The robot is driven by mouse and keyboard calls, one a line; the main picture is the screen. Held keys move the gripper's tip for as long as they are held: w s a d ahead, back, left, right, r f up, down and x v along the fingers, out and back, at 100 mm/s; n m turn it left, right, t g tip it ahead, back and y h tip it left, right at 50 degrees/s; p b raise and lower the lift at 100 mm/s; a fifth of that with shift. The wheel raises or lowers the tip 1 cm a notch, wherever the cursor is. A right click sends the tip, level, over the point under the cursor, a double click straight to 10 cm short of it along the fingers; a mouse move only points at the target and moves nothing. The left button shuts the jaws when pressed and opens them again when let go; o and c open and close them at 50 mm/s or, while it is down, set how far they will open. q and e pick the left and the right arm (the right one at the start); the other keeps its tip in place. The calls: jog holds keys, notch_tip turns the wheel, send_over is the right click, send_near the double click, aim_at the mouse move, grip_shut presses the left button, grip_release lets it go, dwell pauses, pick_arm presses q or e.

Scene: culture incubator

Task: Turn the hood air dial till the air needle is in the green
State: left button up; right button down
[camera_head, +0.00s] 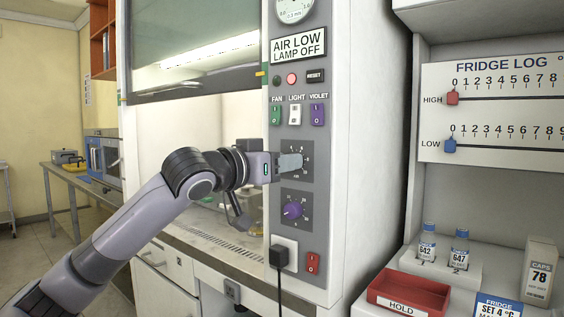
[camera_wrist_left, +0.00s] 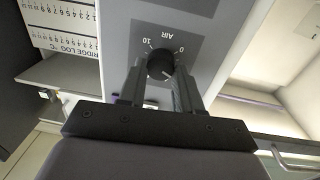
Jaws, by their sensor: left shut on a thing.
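The air dial (camera_wrist_left: 160,62) is a dark round knob on a grey plate marked AIR, with 0 and 10 on its scale, in the left wrist view. My left gripper (camera_wrist_left: 160,88) has its two fingers on either side of the knob and is shut on it. The air gauge (camera_head: 295,10) is cut off by the top edge. Its needle and any green band cannot be made out. My right gripper is in neither view.
A purple dial (camera_head: 292,210) sits just below the gripper. Fan, light and violet switches (camera_head: 295,115) are above it. A socket with a black plug (camera_head: 282,255) and a red switch (camera_head: 312,263) are lower. Shelves with a red tray (camera_head: 408,290) stand at right.

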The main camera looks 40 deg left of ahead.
pick_arm(q)
jog(key=m+p, duration=0.9)
jog(key=p, duration=0.1)
jog(key=shift+d+r+p, duration=0.1)
jog(key=shift+p, duration=0.2)
dwell(0.5)
jog(key=o, duration=1)
jog(key=shift+o, duration=0.2)
jog(key=shift+s, duration=0.15)
